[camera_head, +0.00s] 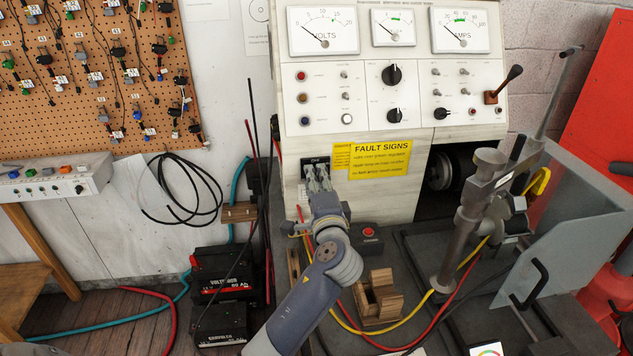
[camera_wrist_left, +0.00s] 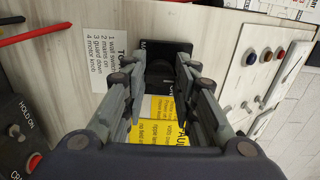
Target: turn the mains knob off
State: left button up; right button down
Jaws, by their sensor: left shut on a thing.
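The mains knob (camera_wrist_left: 160,68) is black and sits on a black plate (camera_wrist_left: 172,48) on the pale front panel of the test bench. My left gripper (camera_wrist_left: 162,62) has its fingers on both sides of the knob and is shut on it. In the head view the left gripper (camera_head: 317,180) reaches up to the black plate (camera_head: 315,161) at the panel's lower left; the fingers hide most of the knob there. Its exact turn angle is hard to tell. My right gripper is not in view.
A yellow fault signs label (camera_head: 372,158) is right of the knob. A red button box (camera_head: 370,233) and a wooden block (camera_head: 378,298) stand on the bench below. A grey metal post (camera_head: 462,230) with a clamp rises at the right. Two black batteries (camera_head: 222,272) stand at the left.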

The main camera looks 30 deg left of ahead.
pick_arm(q)
jog(key=shift+f, duration=0.2)
jog(key=o, duration=0.9)
jog(key=shift+o, duration=0.7)
jog(key=shift+s+r, duration=0.1)
jog(key=shift+r, duration=0.05)
jog(key=v, duration=1.2)
